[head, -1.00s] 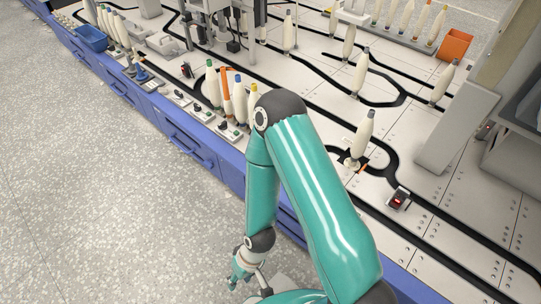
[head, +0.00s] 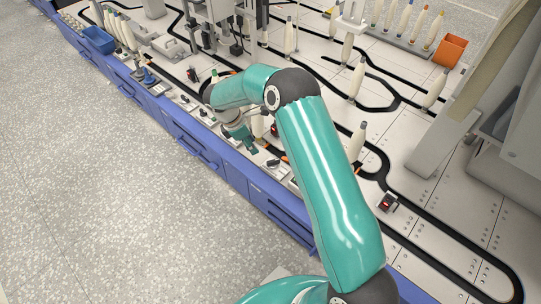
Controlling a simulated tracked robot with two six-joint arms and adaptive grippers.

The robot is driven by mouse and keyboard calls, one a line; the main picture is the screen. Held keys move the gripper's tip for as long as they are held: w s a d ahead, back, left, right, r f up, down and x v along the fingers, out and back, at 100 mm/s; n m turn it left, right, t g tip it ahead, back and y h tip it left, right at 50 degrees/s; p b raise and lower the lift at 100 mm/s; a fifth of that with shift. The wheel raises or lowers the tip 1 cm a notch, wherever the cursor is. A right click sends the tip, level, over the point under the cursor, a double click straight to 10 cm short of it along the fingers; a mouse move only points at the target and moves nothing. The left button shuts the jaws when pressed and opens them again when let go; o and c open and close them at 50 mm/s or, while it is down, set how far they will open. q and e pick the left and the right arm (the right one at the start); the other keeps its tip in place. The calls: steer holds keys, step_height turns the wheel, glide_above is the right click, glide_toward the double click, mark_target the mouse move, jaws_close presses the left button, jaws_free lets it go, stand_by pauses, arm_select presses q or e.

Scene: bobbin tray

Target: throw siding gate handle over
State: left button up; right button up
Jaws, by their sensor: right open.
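My right arm reaches across from the lower right, and its teal gripper (head: 250,148) points down over the front edge of the bench. The gripper is open, with nothing seen between its fingers. A small white plate with a dark handle (head: 271,163) lies just right of and below the gripper, apart from it in the picture. More small handle plates (head: 203,112) line the front edge to the left. I cannot tell which one is the siding gate handle. My left gripper is not in view.
White bobbins stand on the black tracks, one (head: 356,142) right of my arm. A red-lit box (head: 388,201) sits near the right loop. A blue bin (head: 97,40) and an orange bin (head: 449,51) stand farther back. The speckled floor (head: 110,200) at left is clear.

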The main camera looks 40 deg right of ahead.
steer(key=d+r, duration=0.1)
steer(key=b, duration=0.5)
glide_toward(273, 161)
steer(key=shift+h, duration=0.3)
steer(key=x, duration=0.9)
steer(key=shift+a+f, duration=0.15)
steer(key=shift+f, duration=0.05)
